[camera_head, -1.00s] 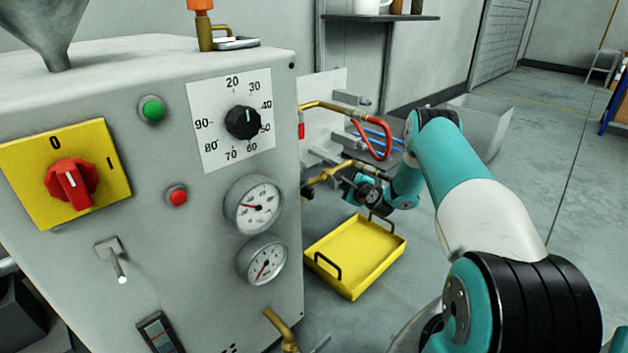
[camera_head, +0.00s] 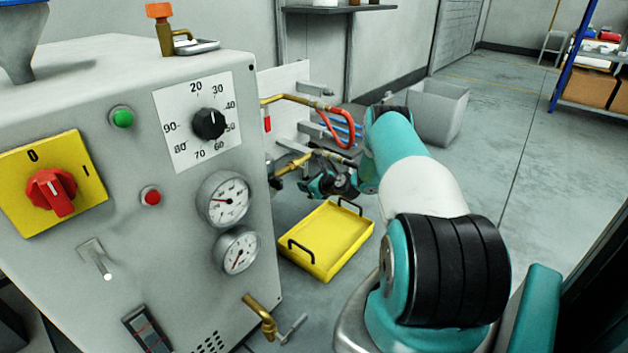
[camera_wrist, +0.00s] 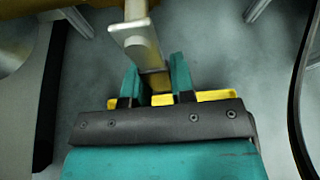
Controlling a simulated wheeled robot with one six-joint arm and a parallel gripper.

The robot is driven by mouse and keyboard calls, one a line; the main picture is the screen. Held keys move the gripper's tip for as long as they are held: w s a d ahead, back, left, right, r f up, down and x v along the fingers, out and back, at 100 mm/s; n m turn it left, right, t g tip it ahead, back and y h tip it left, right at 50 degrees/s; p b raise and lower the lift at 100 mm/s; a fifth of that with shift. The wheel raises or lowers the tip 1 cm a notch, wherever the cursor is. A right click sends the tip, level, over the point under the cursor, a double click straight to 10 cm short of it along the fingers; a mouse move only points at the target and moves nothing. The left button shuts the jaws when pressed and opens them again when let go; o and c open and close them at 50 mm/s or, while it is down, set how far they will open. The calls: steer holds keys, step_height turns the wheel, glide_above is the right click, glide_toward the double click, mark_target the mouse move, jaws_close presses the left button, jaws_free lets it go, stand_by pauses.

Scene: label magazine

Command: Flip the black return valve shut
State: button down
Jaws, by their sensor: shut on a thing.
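My gripper (camera_wrist: 154,66) shows in the wrist view with its two teal fingers on either side of a flat, pale lever (camera_wrist: 137,36), and it is shut on it. The lever runs up from between the fingers towards a brownish pipe at the top edge. It looks pale here, and I cannot make out a black handle. In the head view my gripper (camera_head: 312,187) is at the lower brass pipe (camera_head: 290,165) on the machine's right side. There the valve is mostly hidden by the gripper and wrist.
A yellow tray (camera_head: 345,240) with black handles lies on the floor below my gripper. The upper brass pipe (camera_head: 285,99) and a red hose (camera_head: 338,132) are just above my wrist. The grey machine (camera_head: 130,270) stands at left. A grey bin (camera_head: 440,110) stands behind my arm.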

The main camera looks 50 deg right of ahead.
steer(key=shift+w+a+m, duration=0.1)
steer(key=shift+a+m, duration=0.2)
steer(key=shift+a, duration=0.1)
steer(key=shift+a+r+y, duration=0.1)
steer(key=shift+y, duration=0.2)
steer(key=c, duration=1)
jaws_free()
steer(key=shift+o, duration=0.2)
